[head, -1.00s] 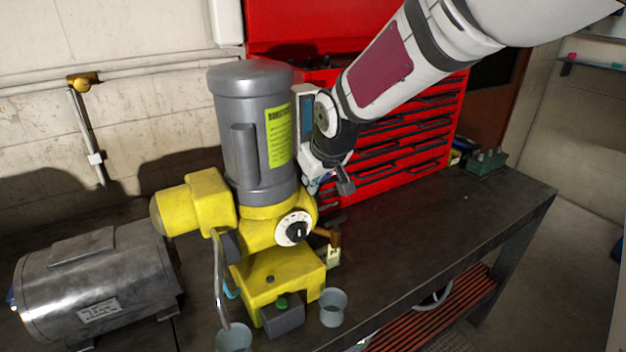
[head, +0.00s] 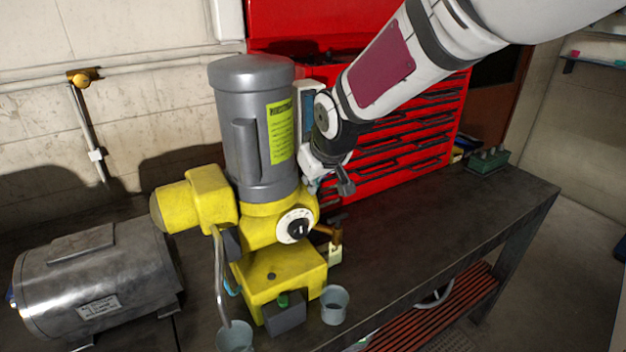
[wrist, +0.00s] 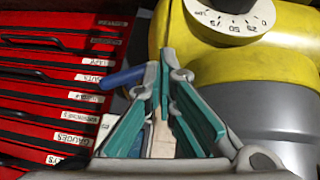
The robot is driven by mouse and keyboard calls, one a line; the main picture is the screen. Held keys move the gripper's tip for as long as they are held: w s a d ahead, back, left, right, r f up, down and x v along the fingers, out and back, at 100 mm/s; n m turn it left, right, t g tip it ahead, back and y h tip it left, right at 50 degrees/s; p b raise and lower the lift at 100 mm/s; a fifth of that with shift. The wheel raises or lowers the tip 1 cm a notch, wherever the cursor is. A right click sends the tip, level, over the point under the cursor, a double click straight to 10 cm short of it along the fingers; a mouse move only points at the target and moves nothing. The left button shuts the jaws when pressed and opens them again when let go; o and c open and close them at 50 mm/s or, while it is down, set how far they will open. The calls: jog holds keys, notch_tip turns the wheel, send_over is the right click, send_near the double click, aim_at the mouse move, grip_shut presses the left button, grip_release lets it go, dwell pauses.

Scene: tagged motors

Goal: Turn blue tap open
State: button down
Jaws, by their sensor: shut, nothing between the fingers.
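A blue bar-shaped handle (wrist: 125,77) shows in the wrist view, just left of my fingertips. I cannot tell whether they touch. In the head view a brass tap (head: 324,231) with a dark-looking handle and a pale tag sticks out from the right side of the yellow pump (head: 270,265). My gripper (head: 344,186) is above this tap, beside the grey motor (head: 255,130). In the wrist view my gripper's teal-padded fingers (wrist: 163,68) meet at the tips, with nothing between them. A small light-blue part (head: 231,285) is half hidden behind a pipe on the pump's left side.
A red tool chest (head: 400,140) stands behind my arm. A white dial (head: 296,226) faces front on the pump. Two grey cups (head: 335,305) stand at the pump's foot. A silver motor (head: 95,285) lies at left.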

dwell(0.6)
jog(key=shift+r+p, duration=0.4)
jog(key=shift+r, duration=0.5)
